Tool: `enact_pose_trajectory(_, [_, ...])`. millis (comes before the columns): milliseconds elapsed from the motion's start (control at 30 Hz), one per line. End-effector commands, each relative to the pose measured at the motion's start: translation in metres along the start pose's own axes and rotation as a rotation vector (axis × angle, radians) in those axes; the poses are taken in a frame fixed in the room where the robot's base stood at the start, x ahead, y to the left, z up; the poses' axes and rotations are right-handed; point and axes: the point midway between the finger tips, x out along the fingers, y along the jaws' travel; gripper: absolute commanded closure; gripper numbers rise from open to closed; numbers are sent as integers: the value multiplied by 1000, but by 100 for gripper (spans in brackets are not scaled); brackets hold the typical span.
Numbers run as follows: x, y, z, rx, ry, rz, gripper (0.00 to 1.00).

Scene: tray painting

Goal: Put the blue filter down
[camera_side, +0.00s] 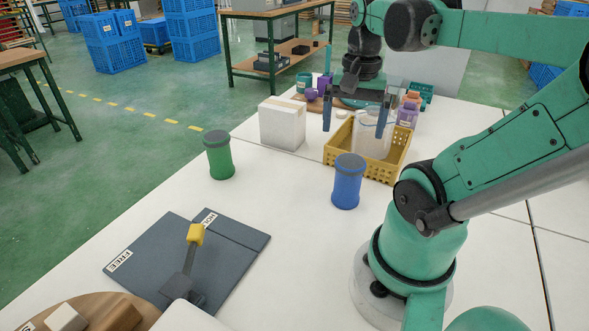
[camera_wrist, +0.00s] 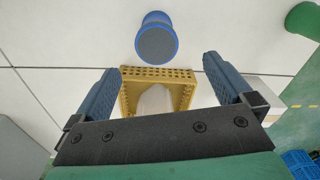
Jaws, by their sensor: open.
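The blue filter (camera_side: 347,182), a blue cylinder with a grey top, stands upright on the white table in front of the yellow crate (camera_side: 400,168). In the wrist view the blue filter (camera_wrist: 157,38) lies beyond my fingertips, apart from them. My gripper (camera_side: 355,118) is open and empty, with its fingers pointing down above the yellow crate. In the wrist view my gripper (camera_wrist: 161,72) shows its two blue fingers spread wide, with the crate (camera_wrist: 158,73) seen between them.
A green filter (camera_side: 219,156) stands to the left, near a white box (camera_side: 282,123). A white container (camera_side: 372,135) sits in the crate. A dark mat (camera_side: 150,258) with a yellow-tipped lever (camera_side: 195,235) lies at front left. The table between the two filters is clear.

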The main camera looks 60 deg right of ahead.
Motion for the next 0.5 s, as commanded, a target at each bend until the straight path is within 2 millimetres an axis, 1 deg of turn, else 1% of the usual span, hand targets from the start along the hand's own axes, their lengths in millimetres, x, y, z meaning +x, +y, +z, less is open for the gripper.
enact_pose_trajectory(67, [3, -16, 5, -119, 41, -28, 0])
enact_pose_trajectory(167, [11, -50, 18, -388, 139, -98, 0])
enact_pose_trajectory(200, [14, -66, 26, -514, 185, -134, 0])
enact_pose_trajectory(267, [18, -88, 41, -699, 255, -191, 0])
enact_pose_trajectory(300, [19, -101, 52, -814, 300, -230, 0])
enact_pose_trajectory(400, [21, -127, 80, -1055, 397, -318, 0])
enact_pose_trajectory(500, [21, -142, 102, -1212, 465, -383, 0])
